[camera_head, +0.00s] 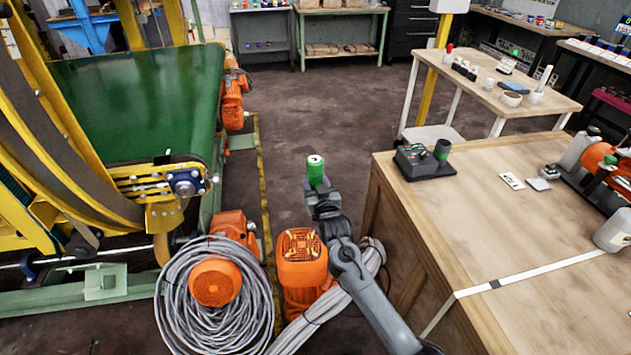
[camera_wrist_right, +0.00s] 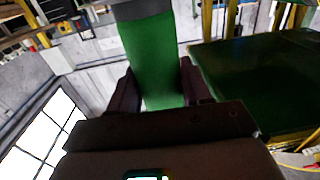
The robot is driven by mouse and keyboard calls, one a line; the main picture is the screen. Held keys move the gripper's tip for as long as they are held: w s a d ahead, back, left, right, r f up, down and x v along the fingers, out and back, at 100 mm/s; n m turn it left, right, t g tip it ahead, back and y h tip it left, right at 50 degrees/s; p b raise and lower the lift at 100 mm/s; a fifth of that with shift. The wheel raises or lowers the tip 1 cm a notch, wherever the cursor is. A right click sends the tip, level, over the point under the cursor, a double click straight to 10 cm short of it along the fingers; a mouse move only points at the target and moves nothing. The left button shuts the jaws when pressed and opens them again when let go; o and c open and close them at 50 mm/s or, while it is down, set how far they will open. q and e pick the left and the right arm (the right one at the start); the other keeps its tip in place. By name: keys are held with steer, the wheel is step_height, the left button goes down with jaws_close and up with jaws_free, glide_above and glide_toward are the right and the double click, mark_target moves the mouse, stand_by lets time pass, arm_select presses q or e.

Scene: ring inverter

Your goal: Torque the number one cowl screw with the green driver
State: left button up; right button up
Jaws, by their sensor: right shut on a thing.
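My right gripper (camera_head: 318,186) is shut on the green driver (camera_head: 315,169), which stands upright above the floor, between the green belt and the wooden workbench. In the right wrist view the driver's green body (camera_wrist_right: 152,58) sits between the two dark fingers (camera_wrist_right: 160,92), with a grey band at the top of the picture. An orange motor with a slotted cowl (camera_head: 301,245) stands below my right gripper. I cannot make out a numbered cowl screw. My left gripper is not in view.
Grey cable coils (camera_head: 176,300) lie around the left motor. The yellow ring frame (camera_head: 45,130) and green belt (camera_head: 140,100) fill the left. The wooden workbench (camera_head: 480,225) at right carries a black dock (camera_head: 424,163). Open floor (camera_head: 300,115) lies beyond my right gripper.

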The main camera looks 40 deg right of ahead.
steer(key=shift+r, duration=0.25)
steer(key=shift+p, duration=0.5)
steer(key=shift+f+b, duration=1.45)
steer(key=shift+f, duration=1.15)
steer(key=shift+f+b, duration=0.3)
steer(key=shift+f, duration=0.35)
steer(key=shift+r, duration=0.1)
steer(key=shift+w+d, duration=0.1)
